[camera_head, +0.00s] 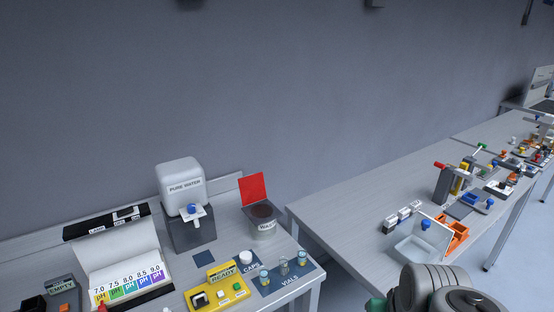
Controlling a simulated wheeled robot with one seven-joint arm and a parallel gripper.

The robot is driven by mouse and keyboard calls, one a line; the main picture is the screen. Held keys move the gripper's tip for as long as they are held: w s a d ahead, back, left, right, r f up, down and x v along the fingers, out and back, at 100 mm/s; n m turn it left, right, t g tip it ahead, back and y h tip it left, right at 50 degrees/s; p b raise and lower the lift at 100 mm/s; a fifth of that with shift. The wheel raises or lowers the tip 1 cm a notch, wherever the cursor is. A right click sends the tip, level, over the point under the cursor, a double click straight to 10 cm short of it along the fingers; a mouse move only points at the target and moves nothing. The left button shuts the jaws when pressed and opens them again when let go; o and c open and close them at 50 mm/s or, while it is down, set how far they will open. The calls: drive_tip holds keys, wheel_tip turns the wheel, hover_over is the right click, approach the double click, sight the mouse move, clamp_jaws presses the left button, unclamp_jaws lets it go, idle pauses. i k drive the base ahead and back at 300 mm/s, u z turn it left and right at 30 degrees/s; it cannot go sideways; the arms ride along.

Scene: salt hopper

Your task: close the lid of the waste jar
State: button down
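The waste jar (264,228) stands near the right end of the left bench, against the back. It is a greyish clear jar with a dark opening at the top and a label on its front. Its red square lid (252,190) stands up at the back of the rim, so the jar is open. My arm shows as grey rounded links at the bottom right edge, well to the right of the jar and apart from it. My gripper is not in view.
A pure water tank (181,184) stands left of the jar. In front are a yellow button box (217,291), a caps mat with vials (292,282) and a pH chart (127,278). A second bench (340,215) with a clear open box (416,246) stands right, across a gap.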

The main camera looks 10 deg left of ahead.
sight(252, 186)
drive_tip(key=u, duration=0.25)
drive_tip(key=i, duration=0.75)
drive_tip(key=u, duration=0.55)
